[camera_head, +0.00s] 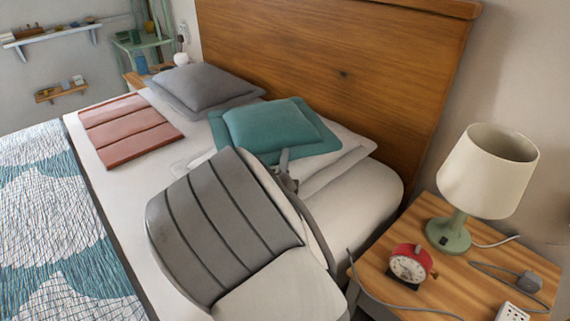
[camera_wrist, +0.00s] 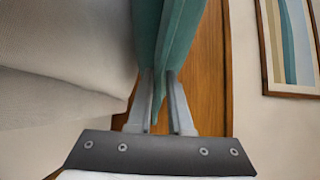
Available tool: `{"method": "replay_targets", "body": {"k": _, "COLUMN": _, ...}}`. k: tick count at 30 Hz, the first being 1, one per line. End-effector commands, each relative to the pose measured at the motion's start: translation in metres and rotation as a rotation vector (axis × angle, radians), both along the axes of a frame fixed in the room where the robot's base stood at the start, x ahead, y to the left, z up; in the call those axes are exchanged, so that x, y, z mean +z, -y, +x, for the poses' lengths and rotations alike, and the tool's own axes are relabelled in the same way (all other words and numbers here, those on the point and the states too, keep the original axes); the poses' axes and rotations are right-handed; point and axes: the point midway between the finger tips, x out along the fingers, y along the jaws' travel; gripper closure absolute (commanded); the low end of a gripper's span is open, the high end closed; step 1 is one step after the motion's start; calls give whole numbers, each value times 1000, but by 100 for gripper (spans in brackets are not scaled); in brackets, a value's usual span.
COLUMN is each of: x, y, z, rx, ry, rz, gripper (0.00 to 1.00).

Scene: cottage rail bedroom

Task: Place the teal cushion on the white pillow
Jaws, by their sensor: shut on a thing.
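The teal cushion (camera_head: 268,124) lies flat over the white pillow (camera_head: 343,162) near the headboard, overlapping much of it. I cannot tell whether it bears fully on the pillow. My gripper (camera_head: 284,160) is at the cushion's near edge, partly hidden behind my arm. In the wrist view, my gripper (camera_wrist: 163,88) is shut on the edge of the teal cushion (camera_wrist: 168,40), which runs up between the two fingers. A white padded surface fills the left of that view, close beside the cushion.
A grey pillow (camera_head: 203,86) and a rust folded blanket (camera_head: 128,130) lie on the bed to the left. The wooden headboard (camera_head: 340,50) rises behind. A nightstand (camera_head: 458,283) at right holds a lamp (camera_head: 488,172) and a red alarm clock (camera_head: 410,264).

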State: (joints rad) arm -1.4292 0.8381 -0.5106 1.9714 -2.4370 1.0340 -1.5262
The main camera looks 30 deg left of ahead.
Motion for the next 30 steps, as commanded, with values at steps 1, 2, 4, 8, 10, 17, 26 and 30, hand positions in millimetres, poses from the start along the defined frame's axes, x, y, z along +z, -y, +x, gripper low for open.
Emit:
{"method": "replay_targets", "body": {"k": 1, "x": 2, "y": 0, "z": 1, "rx": 0, "ry": 3, "rz": 3, "gripper": 100}}
{"method": "replay_targets", "body": {"k": 2, "x": 3, "y": 0, "z": 1, "rx": 0, "ry": 2, "rz": 4, "gripper": 100}}
{"method": "replay_targets", "body": {"k": 4, "x": 3, "y": 0, "z": 1, "rx": 0, "ry": 2, "rz": 4, "gripper": 100}}
{"method": "replay_targets", "body": {"k": 8, "x": 1, "y": 0, "z": 1, "rx": 0, "ry": 3, "rz": 3, "gripper": 100}}
{"method": "replay_targets", "body": {"k": 10, "x": -1, "y": 0, "z": 1, "rx": 0, "ry": 3, "rz": 3, "gripper": 100}}
{"method": "replay_targets", "body": {"k": 17, "x": -4, "y": 0, "z": 0, "rx": 0, "ry": 1, "rz": 2, "gripper": 56}}
{"method": "replay_targets", "body": {"k": 26, "x": -3, "y": 0, "z": 0, "rx": 0, "ry": 1, "rz": 2, "gripper": 52}}
{"method": "replay_targets", "body": {"k": 30, "x": 4, "y": 1, "z": -4, "rx": 1, "ry": -1, "rz": 2, "gripper": 52}}
